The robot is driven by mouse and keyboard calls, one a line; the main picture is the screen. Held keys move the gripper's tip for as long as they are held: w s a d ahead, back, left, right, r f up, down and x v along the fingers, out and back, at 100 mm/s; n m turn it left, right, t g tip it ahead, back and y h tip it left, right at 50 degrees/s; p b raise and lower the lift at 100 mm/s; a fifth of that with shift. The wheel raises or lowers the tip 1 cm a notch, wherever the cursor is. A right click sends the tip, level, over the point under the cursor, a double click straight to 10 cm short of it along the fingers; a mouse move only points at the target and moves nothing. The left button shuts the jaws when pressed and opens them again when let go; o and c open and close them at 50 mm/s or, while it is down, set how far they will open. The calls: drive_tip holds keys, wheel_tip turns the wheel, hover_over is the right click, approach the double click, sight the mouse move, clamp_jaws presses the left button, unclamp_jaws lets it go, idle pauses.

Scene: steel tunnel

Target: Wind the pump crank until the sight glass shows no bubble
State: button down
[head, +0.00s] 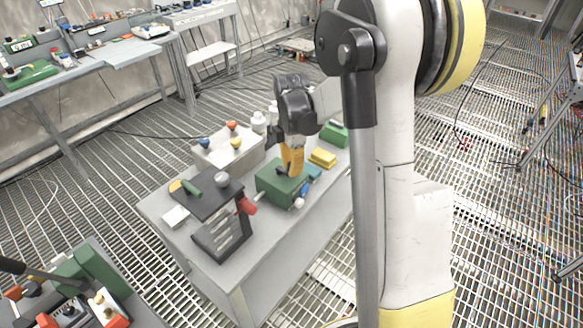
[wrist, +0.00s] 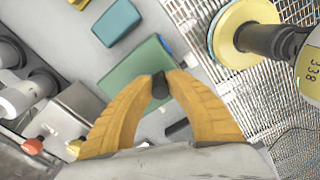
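A green box (head: 275,188), which looks like the pump body, sits on the grey table; its top also shows in the wrist view (wrist: 137,78). My gripper (head: 290,172) points down over it. In the wrist view its yellow fingers (wrist: 160,88) close from both sides around a short dark knob (wrist: 160,80), which looks like the crank handle. The rest of the crank is hidden by the fingers. A small white part (head: 299,203) shows at the box's front. I cannot make out a sight glass or a bubble in either view.
A blue block (wrist: 115,22) lies beside the green box. A yellow block (head: 322,158) is behind it. A dark stand with a red knob (head: 248,206) is to its left. The table's front right edge is clear.

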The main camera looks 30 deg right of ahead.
drive_tip(key=shift+a+m, duration=0.1)
drive_tip(key=shift+m, duration=0.2)
